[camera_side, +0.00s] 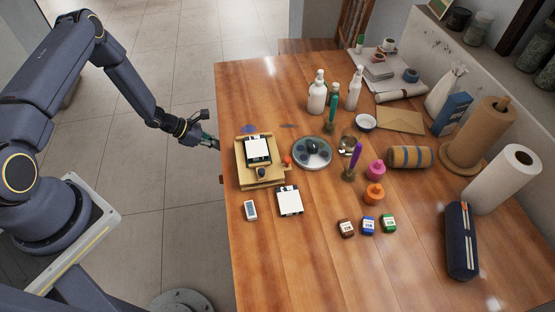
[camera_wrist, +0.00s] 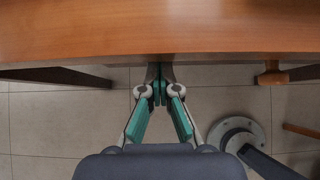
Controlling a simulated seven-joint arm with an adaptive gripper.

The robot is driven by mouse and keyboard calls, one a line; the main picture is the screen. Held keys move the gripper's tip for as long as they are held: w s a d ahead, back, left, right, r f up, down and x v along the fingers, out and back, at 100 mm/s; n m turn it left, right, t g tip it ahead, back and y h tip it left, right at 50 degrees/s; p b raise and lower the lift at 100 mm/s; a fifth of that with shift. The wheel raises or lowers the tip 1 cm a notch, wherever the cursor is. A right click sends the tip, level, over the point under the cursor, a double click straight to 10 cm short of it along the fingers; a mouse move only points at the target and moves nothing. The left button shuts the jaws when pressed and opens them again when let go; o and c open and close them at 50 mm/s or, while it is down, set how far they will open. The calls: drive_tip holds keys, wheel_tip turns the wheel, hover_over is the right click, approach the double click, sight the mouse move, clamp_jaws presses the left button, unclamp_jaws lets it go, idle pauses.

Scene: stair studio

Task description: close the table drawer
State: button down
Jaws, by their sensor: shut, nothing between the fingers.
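The table (camera_side: 300,260) is a wooden one with an orange-brown top; its front edge (camera_wrist: 160,35) spans the top of the wrist view. My gripper (camera_side: 214,143) is at the table's left edge in the side view. In the wrist view my gripper (camera_wrist: 160,75) is shut and empty, its tips at the table edge, left of the knob. Whether they touch the wood cannot be told.
A wooden stand (camera_side: 244,181) with a dark-framed card is near my gripper on the tabletop. Bottles (camera_side: 317,98), a palette dish (camera_side: 312,152), ink pots (camera_side: 368,225) and paper rolls (camera_side: 503,178) stand farther right. The floor (camera_side: 150,200) beside the table is mostly free.

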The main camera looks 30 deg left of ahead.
drive_tip(key=s+a+f+v, duration=0.1)
drive_tip(key=s+f+v, duration=0.1)
drive_tip(key=v, duration=1)
drive_tip(key=w+d+r+m, duration=0.1)
drive_tip(key=w+r+m, duration=0.1)
drive_tip(key=w+r, duration=0.35)
drive_tip(key=w+d+r+m, duration=0.1)
drive_tip(key=w+r+m, duration=0.1)
drive_tip(key=r, duration=0.6)
drive_tip(key=d+r+m, duration=0.4)
drive_tip(key=d+r, duration=0.1)
drive_tip(key=r, duration=0.3)
drive_tip(key=d+r+m, duration=0.4)
drive_tip(key=d+r, duration=0.1)
drive_tip(key=r, duration=0.3)
drive_tip(key=s+d+r+m+y, duration=0.1)
drive_tip(key=s+d+r+m, duration=0.75)
drive_tip(key=s+r, duration=0.35)
drive_tip(key=s+a+f+m+y, duration=0.3)
drive_tip(key=s+a+m+y, duration=0.2)
drive_tip(key=s, duration=0.6)
drive_tip(key=shift+a+m+g, duration=0.3)
drive_tip(key=shift+a+m, duration=0.35)
drive_tip(key=shift+m, duration=0.1)
